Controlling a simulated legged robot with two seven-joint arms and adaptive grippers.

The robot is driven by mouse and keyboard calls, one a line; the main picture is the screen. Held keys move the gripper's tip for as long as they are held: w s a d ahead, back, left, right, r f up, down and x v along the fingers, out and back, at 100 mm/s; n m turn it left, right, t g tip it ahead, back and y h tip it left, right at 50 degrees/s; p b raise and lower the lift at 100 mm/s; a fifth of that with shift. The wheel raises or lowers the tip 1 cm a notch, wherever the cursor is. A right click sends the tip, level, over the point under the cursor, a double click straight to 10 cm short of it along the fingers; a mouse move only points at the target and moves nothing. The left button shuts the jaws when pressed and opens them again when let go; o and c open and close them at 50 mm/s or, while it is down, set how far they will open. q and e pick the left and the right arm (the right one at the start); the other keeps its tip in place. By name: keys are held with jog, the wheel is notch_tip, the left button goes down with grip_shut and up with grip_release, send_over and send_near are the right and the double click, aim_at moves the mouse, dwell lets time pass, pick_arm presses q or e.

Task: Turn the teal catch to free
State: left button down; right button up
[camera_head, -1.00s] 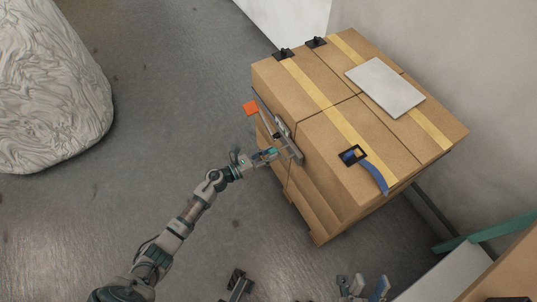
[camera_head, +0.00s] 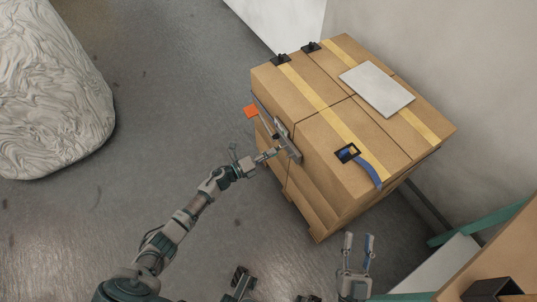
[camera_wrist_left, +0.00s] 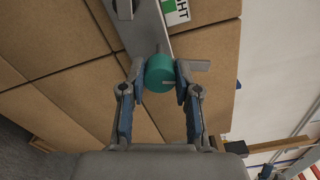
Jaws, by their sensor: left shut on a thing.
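The teal catch (camera_wrist_left: 160,74) is a round knob on a grey metal plate (camera_wrist_left: 145,30) fixed to the side of the cartons. My left gripper (camera_head: 273,153) reaches the metal bar (camera_head: 294,152) on the box side in the head view. In the left wrist view its two fingers stand on either side of the knob and are shut on it. In the head view the knob is too small and covered to make out. My right gripper (camera_head: 359,239) is open and empty, in front of the boxes at the bottom.
Taped cartons (camera_head: 320,118) stand on a pallet. A grey sheet (camera_head: 378,89) and a blue strap (camera_head: 370,171) lie on top. An orange tab (camera_head: 251,111) sticks out at the left. A wrapped bulk (camera_head: 50,90) stands far left. The floor between is clear.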

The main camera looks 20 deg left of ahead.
pick_arm(q)
jog(key=shift+w+a+n+p, duration=0.15)
jog(key=shift+n+p, duration=0.1)
jog(key=shift+n, duration=0.75)
jog(key=shift+w+a+n+p, duration=0.15)
jog(key=shift+n+p, duration=0.1)
jog(key=shift+n, duration=0.75)
pick_arm(e)
jog(key=shift+w+f+g, duration=0.25)
jog(key=shift+f+g, duration=0.3)
jog(key=shift+f, duration=0.1)
jog(key=shift+w+f+g, duration=0.25)
jog(key=shift+f+g, duration=0.3)
jog(key=shift+f, duration=0.05)
pick_arm(q)
jog(key=shift+s, duration=0.15)
pick_arm(e)
jog(key=shift+w+f, duration=0.1)
jog(key=shift+f, duration=0.05)
pick_arm(q)
jog(key=c, duration=1.2)
grip_release()
jog(key=o, duration=0.4)
jog(key=shift+f, duration=0.15)
pick_arm(e)
jog(key=shift+a, duration=0.15)
